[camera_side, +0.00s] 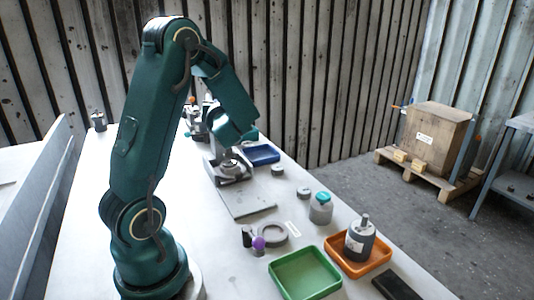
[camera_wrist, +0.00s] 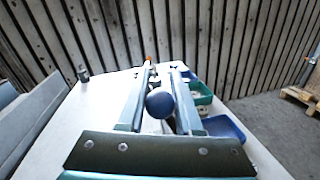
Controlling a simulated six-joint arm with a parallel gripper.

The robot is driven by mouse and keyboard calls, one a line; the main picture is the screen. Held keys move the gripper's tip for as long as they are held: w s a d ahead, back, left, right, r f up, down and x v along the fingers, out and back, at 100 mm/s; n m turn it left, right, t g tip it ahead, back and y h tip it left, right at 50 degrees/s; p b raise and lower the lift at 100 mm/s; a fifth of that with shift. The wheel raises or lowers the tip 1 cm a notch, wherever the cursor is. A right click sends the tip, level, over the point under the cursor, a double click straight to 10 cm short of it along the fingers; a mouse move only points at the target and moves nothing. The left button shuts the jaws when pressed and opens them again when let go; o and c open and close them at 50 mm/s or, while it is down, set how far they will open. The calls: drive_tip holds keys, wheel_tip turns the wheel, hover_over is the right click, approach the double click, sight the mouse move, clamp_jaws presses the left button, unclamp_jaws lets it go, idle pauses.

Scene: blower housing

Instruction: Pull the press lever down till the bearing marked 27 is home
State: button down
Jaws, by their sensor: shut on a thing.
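The press (camera_side: 232,168) stands on a flat grey base plate (camera_side: 245,200) toward the far part of the bench in the side view. Its upper part is largely hidden behind my arm. In the wrist view, the dark blue ball knob of the press lever (camera_wrist: 160,103) sits between my two fingers. My gripper (camera_wrist: 163,78) is shut on this knob. The rest of the lever is mostly hidden. I cannot make out the number 27 on any bearing, nor how deep a bearing sits in the press.
A blue tray (camera_side: 262,155) lies just behind the press. Nearer are a teal-topped canister (camera_side: 320,209), a grey ring (camera_side: 272,235), a purple-knobbed part (camera_side: 258,243), a green tray (camera_side: 304,276) and an orange tray (camera_side: 372,266) holding a motor (camera_side: 360,242). The left bench top is mostly clear.

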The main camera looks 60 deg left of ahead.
drive_tip(key=m, duration=0.1)
drive_tip(key=w+m, duration=0.1)
drive_tip(key=shift+w+r+m+h, duration=0.2)
drive_tip(key=shift+m+h, duration=0.1)
drive_tip(key=shift+m, duration=0.1)
drive_tip(key=shift+w, duration=0.6)
drive_tip(key=shift+w+m, duration=0.3)
drive_tip(key=shift+w, duration=0.05)
drive_tip(key=w+f+m+g+h, duration=0.1)
drive_tip(key=w+f+m+g, duration=0.1)
drive_tip(key=w+f+m, duration=0.3)
drive_tip(key=shift+w+m, duration=1.2)
drive_tip(key=shift+w, duration=0.15)
drive_tip(key=shift+f, duration=0.15)
